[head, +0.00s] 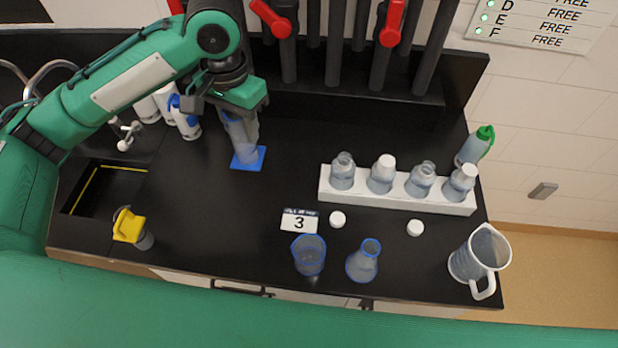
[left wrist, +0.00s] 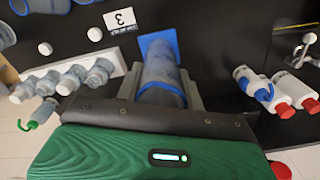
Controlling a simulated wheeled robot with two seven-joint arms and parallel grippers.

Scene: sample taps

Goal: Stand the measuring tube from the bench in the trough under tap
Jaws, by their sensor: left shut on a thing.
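The measuring tube (head: 240,132) is clear, with a blue square base (head: 248,159). It stands about upright over the back left of the black bench (head: 210,215); I cannot tell whether its base touches the bench. My left gripper (head: 237,112) is shut around the tube's upper part. In the left wrist view the tube (left wrist: 162,72) sits between the fingers of the left gripper (left wrist: 162,98), its base pointing away. Taps with red handles (head: 391,22) stand on dark pipes at the back. A black ledge (head: 350,112) lies below them; its inside is hard to make out. My right gripper is not in view.
A white rack (head: 400,200) of several bottles stands right of the tube. A beaker (head: 309,255), a flask (head: 363,262) and a jug (head: 480,258) line the front. A sink (head: 105,190) and white bottles (head: 187,125) are left. The bench middle is clear.

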